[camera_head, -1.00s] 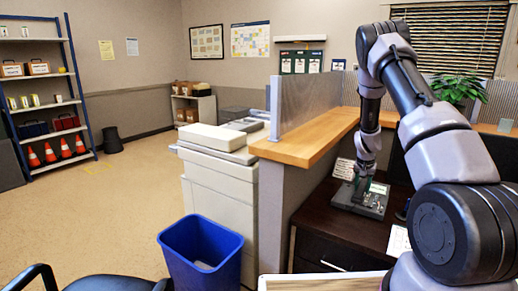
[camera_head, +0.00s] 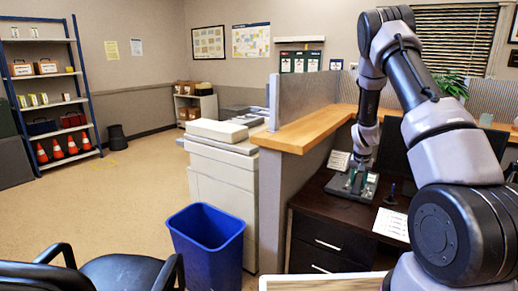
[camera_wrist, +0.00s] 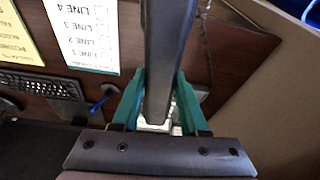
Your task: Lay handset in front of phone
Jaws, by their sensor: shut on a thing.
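The desk phone (camera_head: 369,192) is a grey-black base on the dark wooden desk, beyond the low partition. My gripper (camera_head: 358,182) points down over it, with green fingers. In the wrist view my gripper (camera_wrist: 157,110) is shut on the handset (camera_wrist: 167,45), a long dark bar between the green fingers that runs to the top edge of the picture. In the head view the handset cannot be told apart from the fingers and phone. Whether it touches the phone is unclear. The phone base is not clearly visible in the wrist view.
A white line list (camera_wrist: 88,30), a yellow sheet (camera_wrist: 18,38), a keyboard (camera_wrist: 45,88) and a blue-tipped pen (camera_wrist: 103,98) lie near the gripper. A paper sheet (camera_head: 392,224) lies at the desk front. The wooden-topped partition (camera_head: 305,133) stands at left. A blue bin (camera_head: 207,240) and chair (camera_head: 125,270) are on the floor.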

